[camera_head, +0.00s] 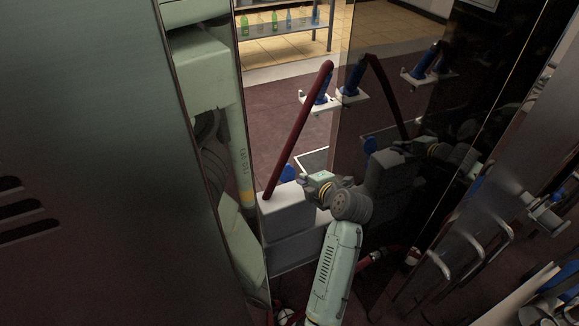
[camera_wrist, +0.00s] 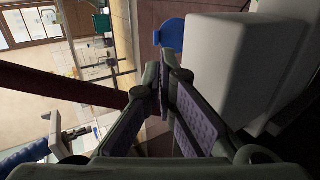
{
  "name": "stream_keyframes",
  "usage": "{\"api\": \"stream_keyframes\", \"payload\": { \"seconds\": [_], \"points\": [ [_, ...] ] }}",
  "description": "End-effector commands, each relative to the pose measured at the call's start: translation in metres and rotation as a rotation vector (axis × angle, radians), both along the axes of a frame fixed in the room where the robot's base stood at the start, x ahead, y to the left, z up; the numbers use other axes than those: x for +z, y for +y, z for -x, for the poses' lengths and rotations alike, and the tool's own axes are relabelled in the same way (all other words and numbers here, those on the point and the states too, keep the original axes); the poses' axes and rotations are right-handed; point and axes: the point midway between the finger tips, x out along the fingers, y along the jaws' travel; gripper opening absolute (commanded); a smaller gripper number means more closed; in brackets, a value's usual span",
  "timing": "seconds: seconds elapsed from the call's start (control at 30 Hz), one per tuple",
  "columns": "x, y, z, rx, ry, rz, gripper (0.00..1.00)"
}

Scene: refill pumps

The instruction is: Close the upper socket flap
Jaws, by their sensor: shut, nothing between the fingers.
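My gripper (camera_wrist: 168,72) is shut and empty, its fingertips together in the wrist view. In the head view it (camera_head: 308,184) is beside the upper part of a grey box-shaped housing. A round blue flap (camera_wrist: 170,33) stands out from the side of the pale housing (camera_wrist: 225,60), just beyond my fingertips in the wrist view. It looks open. The flap also shows as a small blue patch (camera_head: 288,173) above the grey housing (camera_head: 286,211) in the head view. The socket opening is hidden. I cannot tell whether my fingertips touch the flap.
A dark red hose (camera_head: 300,125) rises from the housing and crosses the wrist view at left (camera_wrist: 60,86). A white holder (camera_head: 316,104) with a blue nozzle is farther back. A glossy dark panel (camera_head: 440,190) at right mirrors the scene. A shelf (camera_head: 285,27) holds several bottles.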

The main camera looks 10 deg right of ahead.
Motion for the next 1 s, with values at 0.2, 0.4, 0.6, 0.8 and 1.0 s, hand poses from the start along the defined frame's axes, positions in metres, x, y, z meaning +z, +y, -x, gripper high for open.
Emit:
{"api": "stream_keyframes", "payload": {
  "seconds": [0.2,0.4,0.6,0.8,1.0],
  "points": [
    [-0.021,0.009,-0.041,0.004,0.003,0.0,0.0],
    [-0.04,0.015,-0.075,0.003,0.004,-0.001,0.0],
    [-0.052,0.019,-0.093,0.002,0.001,0.0,0.0],
    [-0.056,0.02,-0.099,0.0,0.0,0.001,0.0],
    [-0.057,0.02,-0.098,0.001,0.0,0.0,0.0]
  ]
}}
